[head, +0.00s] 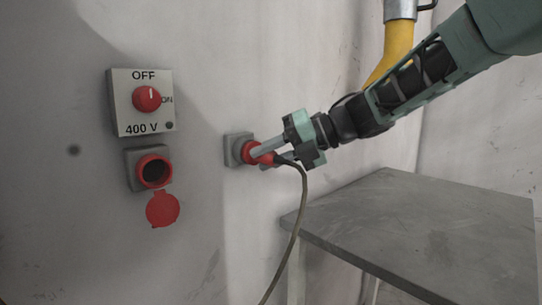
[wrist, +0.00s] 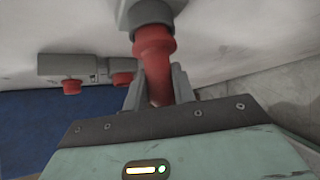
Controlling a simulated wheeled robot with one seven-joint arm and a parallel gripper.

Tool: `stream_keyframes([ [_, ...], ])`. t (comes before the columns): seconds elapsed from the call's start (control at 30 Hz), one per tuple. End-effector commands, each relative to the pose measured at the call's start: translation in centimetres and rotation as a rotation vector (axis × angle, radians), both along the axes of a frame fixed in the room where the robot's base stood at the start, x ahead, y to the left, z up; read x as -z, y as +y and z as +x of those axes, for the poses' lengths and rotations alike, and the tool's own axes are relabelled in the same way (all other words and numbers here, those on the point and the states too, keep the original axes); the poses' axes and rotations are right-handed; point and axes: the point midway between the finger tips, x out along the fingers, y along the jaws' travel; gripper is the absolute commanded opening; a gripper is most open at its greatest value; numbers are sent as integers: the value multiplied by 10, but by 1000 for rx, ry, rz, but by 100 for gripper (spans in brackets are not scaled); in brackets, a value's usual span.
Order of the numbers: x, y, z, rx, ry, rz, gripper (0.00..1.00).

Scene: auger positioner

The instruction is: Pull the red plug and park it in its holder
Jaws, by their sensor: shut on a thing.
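The red plug (head: 250,151) sits at the grey holder (head: 232,149) on the wall, its front end against or inside it; how deep I cannot tell. My gripper (head: 264,156) is shut on the plug from the right, a finger on either side. In the wrist view the red plug (wrist: 154,45) runs up to the grey holder (wrist: 140,12), with my gripper (wrist: 158,85) around its rear part. The red socket (head: 153,172) below the switch box is empty, its red lid (head: 162,209) hanging open. A dark cable (head: 303,205) hangs from the plug.
The 400 V switch box (head: 125,103) with a red knob (head: 146,98) is on the wall at upper left. A grey table (head: 430,230) stands at lower right, below my arm. A yellow pipe (head: 396,45) runs behind my arm.

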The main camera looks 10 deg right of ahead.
Motion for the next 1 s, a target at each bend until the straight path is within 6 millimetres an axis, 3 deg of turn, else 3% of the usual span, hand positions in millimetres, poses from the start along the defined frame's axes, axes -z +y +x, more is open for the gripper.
stream_keyframes([
  [0.53, -1, 7, 11, 1, -1, 0, 0],
  [0.57, 0, 7, 11, 2, -1, 1, 34],
  [0.63, 0, 7, 11, 2, -1, 1, 51],
  [1.0, -2, 2, 9, 2, -1, 0, 51],
])
